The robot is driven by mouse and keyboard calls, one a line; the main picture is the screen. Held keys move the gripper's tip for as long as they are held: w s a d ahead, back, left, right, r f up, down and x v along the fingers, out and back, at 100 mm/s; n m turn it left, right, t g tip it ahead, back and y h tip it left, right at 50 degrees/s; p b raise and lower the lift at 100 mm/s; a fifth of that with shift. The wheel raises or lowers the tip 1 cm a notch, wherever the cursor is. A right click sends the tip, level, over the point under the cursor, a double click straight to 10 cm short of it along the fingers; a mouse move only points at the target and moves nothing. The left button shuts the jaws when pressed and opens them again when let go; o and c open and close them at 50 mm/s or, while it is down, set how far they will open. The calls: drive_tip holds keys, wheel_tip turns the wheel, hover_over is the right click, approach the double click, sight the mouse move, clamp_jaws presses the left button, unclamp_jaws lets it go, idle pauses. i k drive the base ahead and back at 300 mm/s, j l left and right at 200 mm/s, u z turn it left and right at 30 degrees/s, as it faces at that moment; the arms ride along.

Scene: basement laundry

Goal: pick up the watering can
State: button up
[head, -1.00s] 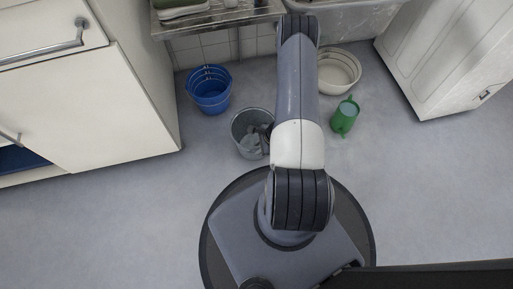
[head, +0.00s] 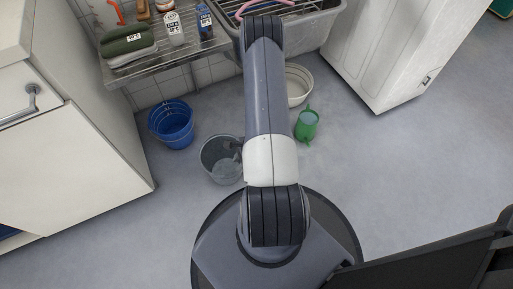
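The green watering can (head: 306,125) stands on the grey floor, just right of my arm in the head view. Its top looks open and a green spout or handle part sticks up at its far side. My arm rises from my base and reaches away over the floor, passing left of the can. My gripper cannot be made out; the arm hides what lies beneath it. A small dark shape beside the arm, over the grey bucket, is too unclear to name.
A grey bucket (head: 218,168) stands left of my arm, with blue buckets (head: 172,128) beyond it. A white basin (head: 298,82) sits behind the can. A metal shelf (head: 150,66) and white appliance (head: 385,50) stand farther back. Floor right of the can is clear.

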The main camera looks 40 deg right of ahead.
sight(306, 127)
drive_tip(key=z, duration=1.95)
